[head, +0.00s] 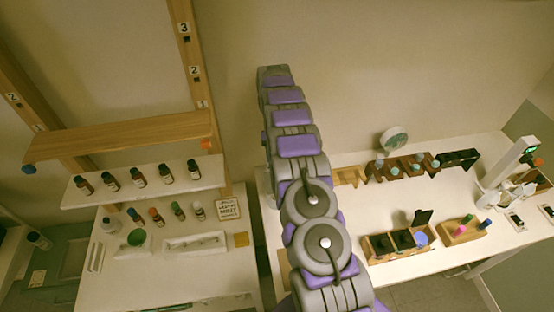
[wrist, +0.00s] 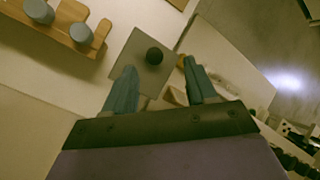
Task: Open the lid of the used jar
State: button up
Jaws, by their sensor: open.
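In the head view, a wooden tray (head: 398,256) on the right table holds a row of small square jars. Two look dark on top (head: 403,239); the right one (head: 421,239) looks blue inside, with a dark lid (head: 423,217) raised behind it. I cannot tell which is the used jar. In the wrist view, my gripper (wrist: 159,66) has its fingers apart with nothing held. Beyond the fingertips is a grey square plate (wrist: 137,47) with a dark round knob (wrist: 154,56); I cannot tell what it belongs to. The head view shows my arm but not clearly the fingers.
A wooden holder (head: 455,236) with coloured bottles stands right of the tray. Racks (head: 402,164), a round dial (head: 393,140) and a white device (head: 508,165) stand behind. The left table (head: 140,285) carries bottles and dishes, under a wooden shelf (head: 120,137).

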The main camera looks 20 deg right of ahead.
jog(key=s+a+r+b, duration=0.1)
jog(key=s+a+b, duration=0.1)
jog(key=s, duration=1.3)
jog(key=shift+s+a+r, duration=0.15)
jog(key=shift+s+a, duration=0.05)
jog(key=shift+a, duration=0.25)
dwell(0.4)
